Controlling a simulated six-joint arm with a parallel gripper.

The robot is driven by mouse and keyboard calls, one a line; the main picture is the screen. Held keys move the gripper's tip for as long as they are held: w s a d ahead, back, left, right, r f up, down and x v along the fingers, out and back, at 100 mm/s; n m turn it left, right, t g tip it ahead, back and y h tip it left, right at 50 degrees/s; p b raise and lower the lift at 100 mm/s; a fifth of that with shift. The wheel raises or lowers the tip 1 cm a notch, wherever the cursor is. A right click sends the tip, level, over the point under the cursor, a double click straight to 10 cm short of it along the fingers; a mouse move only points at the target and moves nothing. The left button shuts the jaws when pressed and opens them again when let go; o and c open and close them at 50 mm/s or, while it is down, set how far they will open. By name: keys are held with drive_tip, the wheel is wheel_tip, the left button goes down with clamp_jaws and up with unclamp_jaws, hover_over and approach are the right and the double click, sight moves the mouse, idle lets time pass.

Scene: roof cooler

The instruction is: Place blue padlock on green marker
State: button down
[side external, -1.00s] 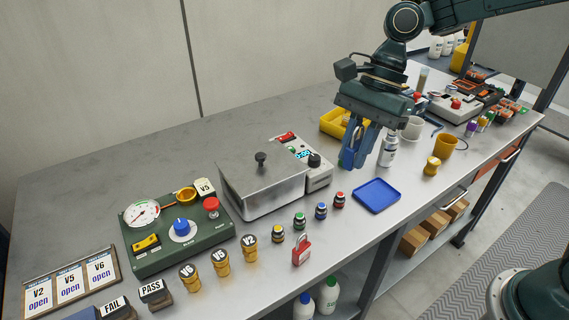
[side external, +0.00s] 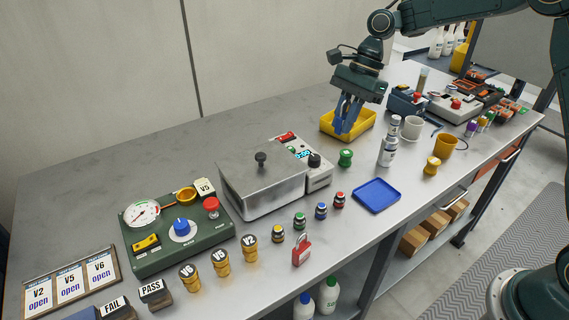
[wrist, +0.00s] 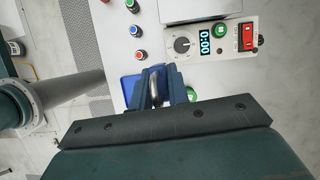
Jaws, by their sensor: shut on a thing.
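My gripper (side external: 343,132) is shut on the blue padlock. In the wrist view, the padlock's silver shackle (wrist: 154,91) shows between the blue fingers; its body is mostly hidden. In the side view, the padlock cannot be told clearly from the blue fingers. The fingertips appear in front of the yellow bin, up and left of a green spool-shaped piece (side external: 345,158), apparently the green marker. It stands on the bench right of the metal box's control unit. In the wrist view, a green round piece (wrist: 193,93) is partly hidden beside the right finger.
A yellow bin (side external: 362,132) lies close to my gripper. The lidded metal box (side external: 262,187) is at left. Small jars and a red padlock (side external: 301,252) line the front.

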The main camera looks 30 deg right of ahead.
hover_over(342, 155)
drive_tip(key=d, duration=0.2)
wheel_tip(342, 155, down, 4)
drive_tip(key=shift+a+r+m, duration=0.1)
drive_tip(key=shift+m, duration=0.3)
drive_tip(key=shift+f, duration=4)
drive_tip(key=shift+f, duration=0.1)
drive_tip(key=c, duration=1.3)
unclamp_jaws()
drive_tip(key=shift+c, duration=0.2)
drive_tip(key=v, duration=1.2)
drive_tip(key=shift+s, duration=0.15)
drive_tip(key=shift+a, duration=0.1)
